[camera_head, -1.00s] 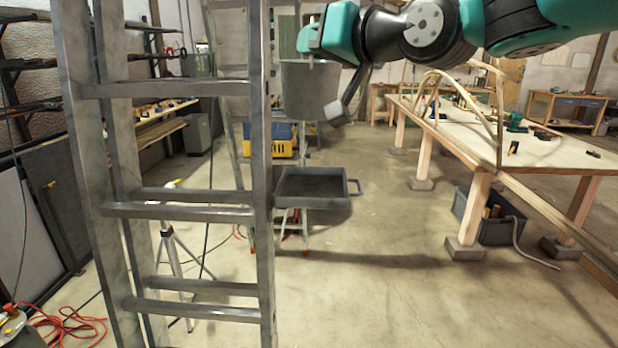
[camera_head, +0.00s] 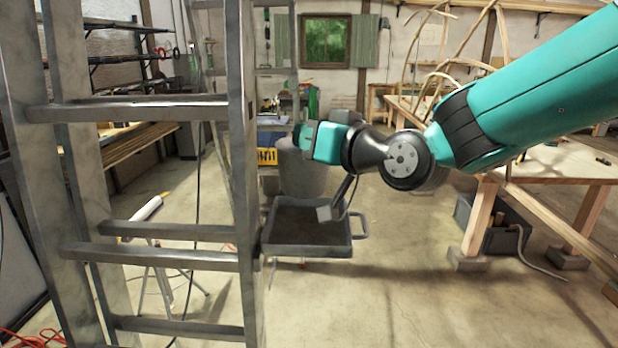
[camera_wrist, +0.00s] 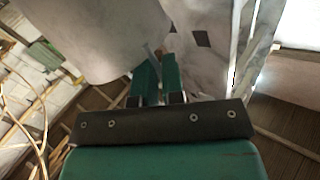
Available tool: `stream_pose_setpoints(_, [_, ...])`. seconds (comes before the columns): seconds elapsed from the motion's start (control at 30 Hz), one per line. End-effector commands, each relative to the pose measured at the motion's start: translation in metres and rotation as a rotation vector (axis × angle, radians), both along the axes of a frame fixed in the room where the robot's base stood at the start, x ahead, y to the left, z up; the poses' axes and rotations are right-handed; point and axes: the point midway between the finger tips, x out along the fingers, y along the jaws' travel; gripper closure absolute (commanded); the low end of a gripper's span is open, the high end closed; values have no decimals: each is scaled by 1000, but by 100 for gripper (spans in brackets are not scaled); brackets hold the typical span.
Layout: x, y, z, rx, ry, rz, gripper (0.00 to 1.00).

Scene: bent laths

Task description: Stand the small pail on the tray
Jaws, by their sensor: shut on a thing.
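The small pail (camera_head: 303,176) is a grey, plain-walled bucket, hanging upright from my gripper (camera_head: 305,140) at the far end of the arm. In the wrist view the pail's pale wall (camera_wrist: 95,35) fills the top left, beside the green fingers of my gripper (camera_wrist: 158,68), which are close together on its rim. The tray (camera_head: 347,251) is dark grey and shallow, with a side handle at its right. The pail appears above the tray's far edge in the picture; its base shows no clear contact with the tray. The tray's left end is partly behind the ladder.
A grey metal stepladder (camera_head: 240,180) stands close at the left, beside the tray. The floor in the front middle is clear.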

Motion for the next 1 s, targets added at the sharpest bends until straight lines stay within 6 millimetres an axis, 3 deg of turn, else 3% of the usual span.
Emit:
stream_pose_setpoints(0.1, [1, -2, -26, -2, 4, -3, 100])
stream_pose_setpoints(0.53, [2, -2, -79, -1, 2, -4, 100])
stream_pose_setpoints(0.93, [1, -2, -86, 1, -4, -4, 100])
stream_pose_setpoints(0.97, [1, -2, -85, 0, -3, -4, 84])
stream_pose_setpoints(1.0, [1, -2, -84, -1, -2, -3, 75])
